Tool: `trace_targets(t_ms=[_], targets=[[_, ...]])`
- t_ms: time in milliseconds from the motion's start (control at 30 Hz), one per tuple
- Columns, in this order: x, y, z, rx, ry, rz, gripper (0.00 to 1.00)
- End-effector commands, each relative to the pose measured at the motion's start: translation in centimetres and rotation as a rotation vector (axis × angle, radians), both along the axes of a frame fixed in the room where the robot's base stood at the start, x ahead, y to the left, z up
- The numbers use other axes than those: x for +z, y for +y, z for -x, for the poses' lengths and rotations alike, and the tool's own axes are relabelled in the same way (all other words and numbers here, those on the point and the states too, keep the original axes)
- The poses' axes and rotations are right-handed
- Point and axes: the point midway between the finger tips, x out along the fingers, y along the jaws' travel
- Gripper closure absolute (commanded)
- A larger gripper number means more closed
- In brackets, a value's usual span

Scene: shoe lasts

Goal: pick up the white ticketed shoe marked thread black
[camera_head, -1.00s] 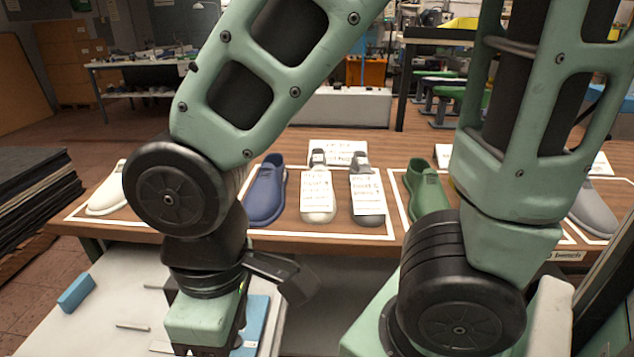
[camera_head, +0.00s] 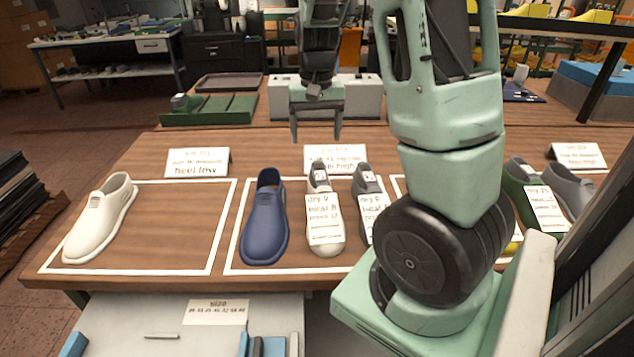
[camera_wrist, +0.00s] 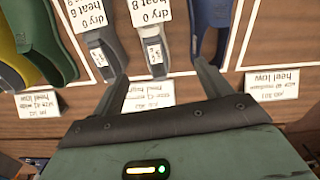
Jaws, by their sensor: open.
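A white shoe (camera_head: 324,247) with a grey collar and a paper ticket stands inside the middle white outline in the head view. Its ticket shows dry, heat and press lines; the smaller lines are too small to read, so I cannot confirm "thread black". The same shoe (camera_wrist: 152,55) shows at the top middle of the wrist view, heel toward me. A grey ticketed shoe (camera_head: 366,186) stands just right of it, partly hidden by my arm. My gripper (camera_head: 316,134) is open and empty, raised beyond the shoes' heels; its fingers also show in the wrist view (camera_wrist: 161,82).
A blue shoe (camera_head: 266,215) stands close on the left. A plain white shoe (camera_head: 101,220) is farther left. Green and grey shoes (camera_head: 573,190) stand at the right. Standing cards (camera_head: 335,158) line up behind the shoes. A green tray (camera_head: 212,108) lies farther back.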

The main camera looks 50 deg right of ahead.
Motion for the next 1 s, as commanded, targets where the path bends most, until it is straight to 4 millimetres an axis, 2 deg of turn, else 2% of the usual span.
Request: trace_targets(t_ms=[33, 167, 500, 700, 1000], targets=[[0.3, -1.1, 0.3, -0.029, 0.004, 0.005, 0.23], [-0.8, -1.9, 0.6, -0.052, 0.009, 0.007, 0.23], [-7.7, -1.8, 0.7, -0.049, 0.011, 0.007, 0.23], [-10.9, -1.8, 0.6, -0.047, 0.008, 0.008, 0.23], [-13.0, -1.8, 0.5, -0.047, 0.008, 0.008, 0.23]])
